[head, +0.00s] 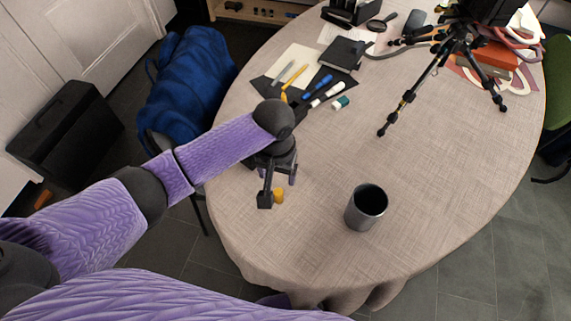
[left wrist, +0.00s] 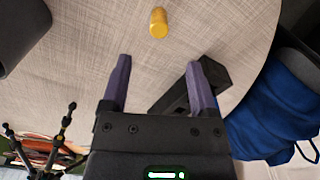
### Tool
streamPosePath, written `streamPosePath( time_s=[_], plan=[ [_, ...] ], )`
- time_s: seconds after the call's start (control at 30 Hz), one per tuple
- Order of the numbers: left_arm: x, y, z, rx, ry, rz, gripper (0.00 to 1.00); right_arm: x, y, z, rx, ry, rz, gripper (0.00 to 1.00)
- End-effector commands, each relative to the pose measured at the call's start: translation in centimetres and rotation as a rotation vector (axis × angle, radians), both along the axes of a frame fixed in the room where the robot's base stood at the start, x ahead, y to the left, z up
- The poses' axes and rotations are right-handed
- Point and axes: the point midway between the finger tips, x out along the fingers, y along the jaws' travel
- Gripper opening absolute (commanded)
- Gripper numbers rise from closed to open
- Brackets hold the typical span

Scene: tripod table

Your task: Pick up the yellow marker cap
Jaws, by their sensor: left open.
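The yellow marker cap (head: 278,195) is a small cylinder on the table, left of the dark cup. It also shows in the left wrist view (left wrist: 158,23), near the top, beyond my fingertips and roughly centred between them. My left gripper (head: 279,180) is open and empty, reaching over the left part of the table close to the cap. In the left wrist view its two purple fingers (left wrist: 158,62) are spread wide and apart from the cap. My right gripper is not in view.
A black object (head: 264,199) lies just left of the cap, partly behind a finger in the wrist view (left wrist: 215,76). A dark cup (head: 366,207) stands to the right. Markers (head: 318,86), a notebook (head: 341,53) and a tripod (head: 455,45) are farther back. The table's middle is clear.

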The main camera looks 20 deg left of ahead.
Motion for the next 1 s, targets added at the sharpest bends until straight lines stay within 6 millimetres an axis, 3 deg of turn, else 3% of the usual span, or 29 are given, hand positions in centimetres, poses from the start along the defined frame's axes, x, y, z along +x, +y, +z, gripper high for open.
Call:
streamPosePath(
  time_s=[0.07,0.6,0.8,1.0],
  plan=[
    [0.0,0.0,-0.2,0.002,0.003,0.001,0.76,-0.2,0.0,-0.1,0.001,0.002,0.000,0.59],
    [-0.1,-0.1,-10.1,0.003,0.005,0.001,0.76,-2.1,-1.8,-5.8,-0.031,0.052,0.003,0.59],
    [-0.1,-0.1,-9.8,0.003,0.002,0.000,0.76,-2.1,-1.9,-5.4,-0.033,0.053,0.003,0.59],
    [-0.1,-0.1,-9.8,0.003,0.002,0.000,0.34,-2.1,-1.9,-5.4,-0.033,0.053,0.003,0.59]
  ],
)
